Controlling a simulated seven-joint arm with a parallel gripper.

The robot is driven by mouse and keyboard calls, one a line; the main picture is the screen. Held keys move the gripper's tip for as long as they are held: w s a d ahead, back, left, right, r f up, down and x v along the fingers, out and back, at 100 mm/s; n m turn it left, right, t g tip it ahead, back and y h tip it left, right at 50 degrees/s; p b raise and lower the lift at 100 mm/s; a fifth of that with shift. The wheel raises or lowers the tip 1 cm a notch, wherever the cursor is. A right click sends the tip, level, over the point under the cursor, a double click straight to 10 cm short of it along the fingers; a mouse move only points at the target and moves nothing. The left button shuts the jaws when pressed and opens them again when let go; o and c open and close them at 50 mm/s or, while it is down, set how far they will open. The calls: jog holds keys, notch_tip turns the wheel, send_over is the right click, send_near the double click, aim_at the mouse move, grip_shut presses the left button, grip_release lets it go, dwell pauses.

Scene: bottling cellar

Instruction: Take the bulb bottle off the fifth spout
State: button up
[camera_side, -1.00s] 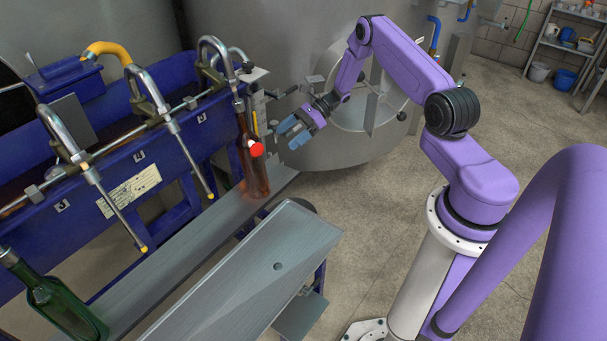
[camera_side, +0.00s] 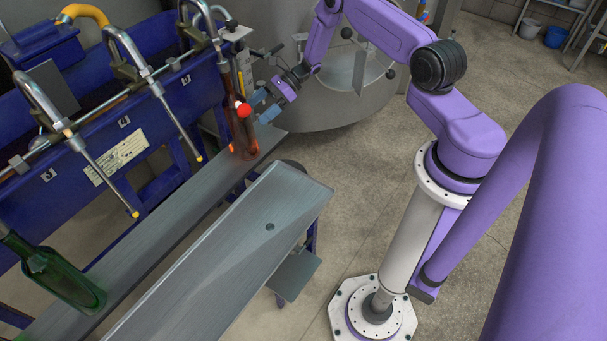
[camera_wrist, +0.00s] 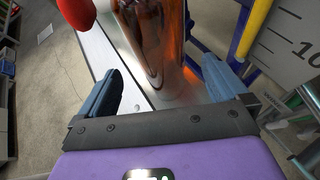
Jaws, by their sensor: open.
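The amber-brown bottle (camera_side: 243,134) stands upright on the grey rail, under the far spout (camera_side: 214,37), with its neck at the spout tube. In the side view my open gripper (camera_side: 264,105) is just right of the bottle, fingers pointing at it. In the wrist view the bottle (camera_wrist: 158,45) shows between and ahead of my two blue fingers (camera_wrist: 160,90), with nothing visibly clamped. A red ball (camera_side: 243,110) is in front of the bottle in the side view. Whether it touches the bottle is unclear. The bottle's top is out of the wrist view.
Other bent spouts (camera_side: 107,185) hang along the blue filler frame (camera_side: 75,140). A green bottle (camera_side: 65,282) leans at the near left. The grey rail (camera_side: 150,226) and a separate metal tray (camera_side: 225,245) run alongside. A steel tank (camera_side: 345,105) stands behind my gripper.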

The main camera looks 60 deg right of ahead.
aim_at(249, 118)
jog(key=shift+x, duration=2.1)
jog(key=shift+a+f, duration=0.1)
jog(key=shift+a, duration=0.05)
jog(key=shift+w+a+f, duration=0.3)
jog(key=shift+a+f, duration=0.05)
jog(key=shift+a, duration=0.2)
grip_shut()
jog(key=shift+r, duration=0.1)
